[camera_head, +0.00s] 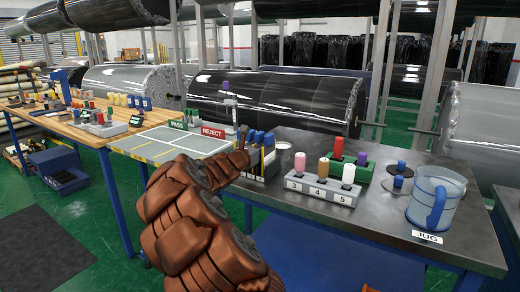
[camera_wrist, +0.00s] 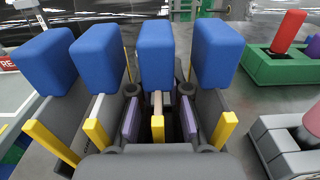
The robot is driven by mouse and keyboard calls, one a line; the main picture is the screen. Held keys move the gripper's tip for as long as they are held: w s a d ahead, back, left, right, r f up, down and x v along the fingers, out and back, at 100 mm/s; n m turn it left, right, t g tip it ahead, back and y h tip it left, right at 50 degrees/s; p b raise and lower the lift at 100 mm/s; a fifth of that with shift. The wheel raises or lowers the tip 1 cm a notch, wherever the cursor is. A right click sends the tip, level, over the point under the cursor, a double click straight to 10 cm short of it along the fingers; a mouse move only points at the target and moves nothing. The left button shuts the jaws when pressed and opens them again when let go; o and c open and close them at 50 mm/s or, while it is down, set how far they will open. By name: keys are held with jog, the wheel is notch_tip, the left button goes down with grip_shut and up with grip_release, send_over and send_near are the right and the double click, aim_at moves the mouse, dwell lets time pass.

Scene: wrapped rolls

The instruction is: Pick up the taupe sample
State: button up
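Several upright blue blocks stand in a dark rack with yellow posts (camera_wrist: 226,128) in the wrist view. Under the middle-right blue block (camera_wrist: 155,52) shows a narrow tan edge, which looks like the taupe sample (camera_wrist: 158,101); its lower part is hidden. A paler strip (camera_wrist: 96,106) shows under a block to the left. My gripper (camera_wrist: 159,116) looks open, its fingers with purplish pads on either side of the tan piece, with gaps visible. Contact cannot be seen. In the head view my arm partly covers the rack (camera_head: 270,166) and my gripper (camera_head: 244,150).
Right of the rack, a numbered grey stand (camera_head: 321,190) holds colored rolls, with a green holder (camera_head: 359,173) behind it. A clear jug (camera_head: 434,200) stands at the table's right. A REJECT sign (camera_head: 213,132) and marked mat (camera_head: 160,144) lie left.

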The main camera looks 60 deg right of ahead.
jog(key=shift+d, duration=0.1)
grip_shut()
jog(key=shift+r, duration=0.1)
dwell(0.4)
jog(key=shift+r, duration=0.5)
jog(key=shift+w+a+r, duration=0.1)
jog(key=shift+a+r, duration=0.1)
jog(key=shift+r, duration=0.1)
jog(key=a, duration=1.7)
jog(key=shift+s+a, duration=0.35)
jog(key=shift+f, duration=0.1)
